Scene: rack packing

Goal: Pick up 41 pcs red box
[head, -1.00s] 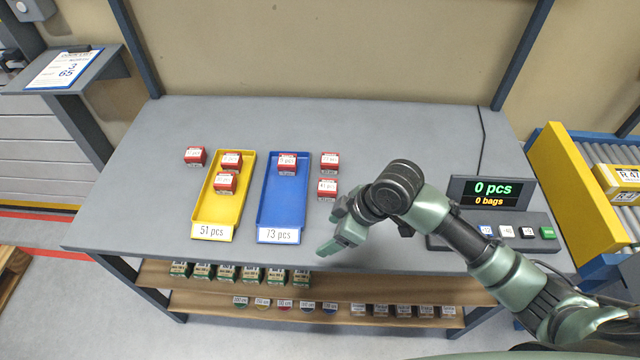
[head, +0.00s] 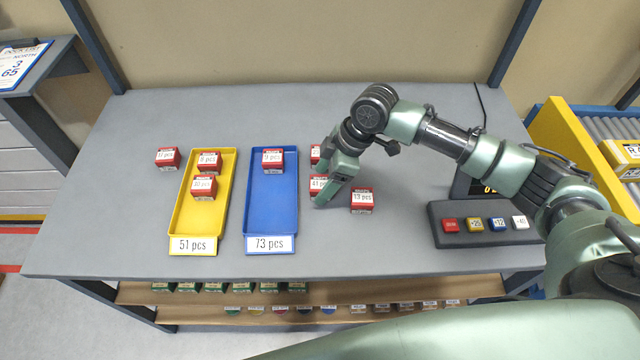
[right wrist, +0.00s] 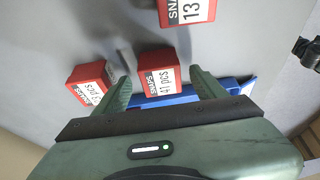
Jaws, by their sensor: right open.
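The 41 pcs red box (head: 317,183) stands on the grey table just right of the blue tray, partly covered by my right gripper (head: 331,190). In the right wrist view the 41 pcs box (right wrist: 158,74) shows between and just beyond the two green fingertips (right wrist: 163,88). My right gripper is open and is not shut on the box. Whether a finger touches it I cannot tell. My left gripper is not in view.
A 13 pcs red box (head: 362,201) stands close on the right. Another red box (head: 315,152) is behind, mostly hidden. The blue tray (head: 270,215) holds one box, the yellow tray (head: 193,225) two. A lone box (head: 167,158) stands left. A button panel (head: 480,236) is right.

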